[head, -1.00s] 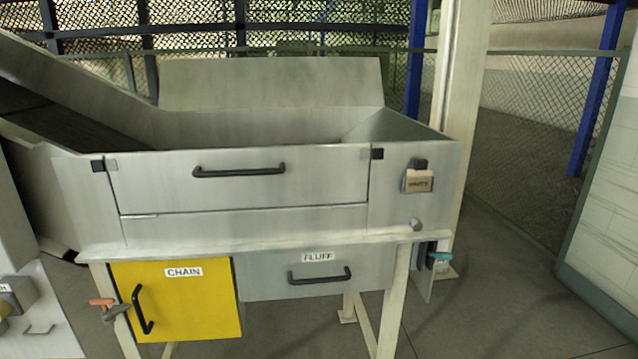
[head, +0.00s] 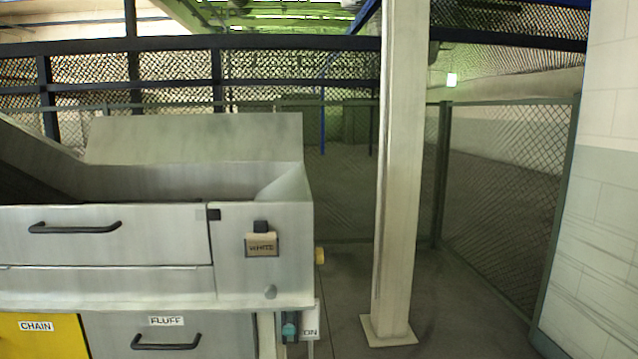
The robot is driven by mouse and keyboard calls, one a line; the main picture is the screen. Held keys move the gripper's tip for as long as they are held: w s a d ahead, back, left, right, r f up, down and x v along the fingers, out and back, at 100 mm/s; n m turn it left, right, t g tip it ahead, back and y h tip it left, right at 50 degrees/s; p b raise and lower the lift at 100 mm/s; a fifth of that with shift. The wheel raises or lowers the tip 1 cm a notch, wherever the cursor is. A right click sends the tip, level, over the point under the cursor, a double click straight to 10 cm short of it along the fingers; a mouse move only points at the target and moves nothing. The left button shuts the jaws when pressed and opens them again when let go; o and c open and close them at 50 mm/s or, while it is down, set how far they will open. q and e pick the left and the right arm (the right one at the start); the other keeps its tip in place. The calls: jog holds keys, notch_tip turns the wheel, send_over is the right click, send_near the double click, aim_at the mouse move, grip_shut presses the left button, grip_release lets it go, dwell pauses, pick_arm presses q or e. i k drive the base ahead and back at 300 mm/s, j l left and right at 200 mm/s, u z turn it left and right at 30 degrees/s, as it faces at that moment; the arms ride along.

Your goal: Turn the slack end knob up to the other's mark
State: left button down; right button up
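A grey metal machine (head: 105,281) with a sloping chute fills the left of the head view. A small yellow knob-like part (head: 319,256) sticks out from its right end, partly hidden by the end edge. A round grey stud (head: 270,292) sits low on the front face at the right. I cannot make out marks on either, and I cannot tell which knob is slack. Neither of my grippers is in view.
A tag reading WHITE (head: 262,245) hangs on the front. A teal handle (head: 290,328) sits below, beside a white plate (head: 310,320). The CHAIN door (head: 40,342) and FLUFF drawer (head: 215,335) are lower left. A cream post (head: 400,190) stands right; floor between is clear.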

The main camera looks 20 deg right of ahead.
aim_at(318, 253)
jog(key=l+u, duration=0.1)
jog(key=l, duration=0.9)
jog(key=k+l, duration=0.15)
jog(key=l, duration=0.8)
jog(key=u, duration=0.05)
